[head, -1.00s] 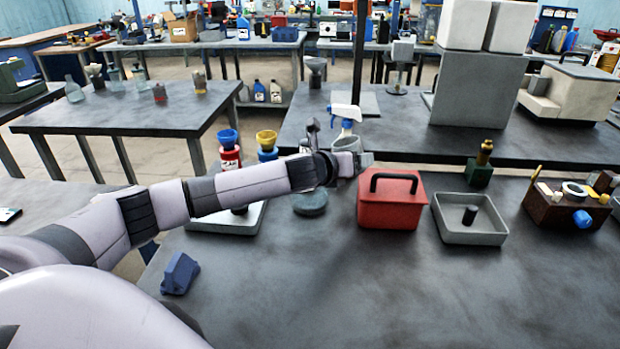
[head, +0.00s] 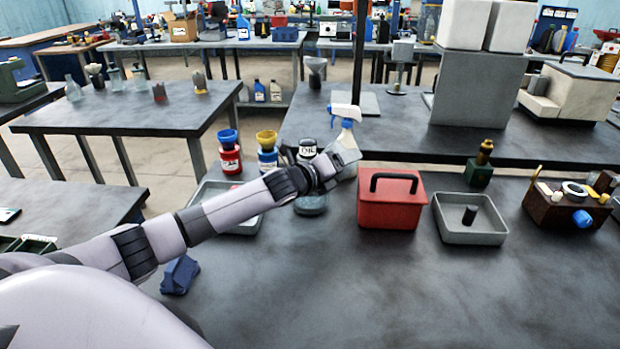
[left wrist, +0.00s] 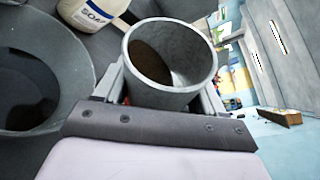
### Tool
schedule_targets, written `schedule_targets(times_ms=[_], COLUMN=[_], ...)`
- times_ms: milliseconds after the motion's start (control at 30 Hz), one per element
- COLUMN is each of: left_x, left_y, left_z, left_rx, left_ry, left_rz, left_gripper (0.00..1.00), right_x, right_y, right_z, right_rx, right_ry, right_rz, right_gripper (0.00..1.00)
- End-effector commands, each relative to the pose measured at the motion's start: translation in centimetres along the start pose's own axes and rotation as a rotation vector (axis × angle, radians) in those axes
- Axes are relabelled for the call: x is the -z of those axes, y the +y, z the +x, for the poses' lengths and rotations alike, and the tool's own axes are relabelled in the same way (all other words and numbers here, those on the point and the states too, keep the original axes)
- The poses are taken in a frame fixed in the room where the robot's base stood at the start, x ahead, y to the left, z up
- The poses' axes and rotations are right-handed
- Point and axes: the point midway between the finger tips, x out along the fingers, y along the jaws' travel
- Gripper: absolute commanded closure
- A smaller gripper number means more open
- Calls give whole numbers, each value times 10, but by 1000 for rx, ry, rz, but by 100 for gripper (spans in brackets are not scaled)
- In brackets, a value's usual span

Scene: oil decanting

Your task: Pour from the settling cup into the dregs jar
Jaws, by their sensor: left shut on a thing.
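My left gripper (head: 328,171) is shut on a grey cup (head: 347,150), held above the bench in front of the spray bottle. The left wrist view shows the cup (left wrist: 172,65) between the fingers, with dark brown contents low on one side inside. A red jar with a blue funnel (head: 229,150) and a blue jar with a yellow funnel (head: 267,150) stand left of the gripper. I cannot tell which one is the dregs jar. A large dark round bowl-like opening (left wrist: 40,75) lies left of the cup in the left wrist view. My right gripper is not in view.
A white labelled bottle (head: 307,148) and a spray bottle (head: 346,125) stand close behind the gripper. A grey disc (head: 311,204) lies below. A red toolbox (head: 390,200) and a grey tray (head: 470,222) stand to the right.

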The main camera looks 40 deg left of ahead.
Motion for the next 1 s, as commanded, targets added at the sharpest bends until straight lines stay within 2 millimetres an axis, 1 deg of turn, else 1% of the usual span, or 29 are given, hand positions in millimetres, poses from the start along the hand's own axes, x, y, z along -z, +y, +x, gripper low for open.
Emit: schedule_targets(times_ms=[367, 867, 1000], left_x=[-2, 3, -1], left_y=[-4, 4, -1], left_z=[0, 1, 0], left_rx=[28, 90, 98], left_ry=[-10, -32, -35], left_rz=[-57, -206, -225], left_gripper=[72, 72, 72], right_x=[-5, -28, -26], right_y=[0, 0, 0], right_z=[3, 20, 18], right_rx=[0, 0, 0], right_ry=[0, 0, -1], right_rz=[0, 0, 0], right_gripper=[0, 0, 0])
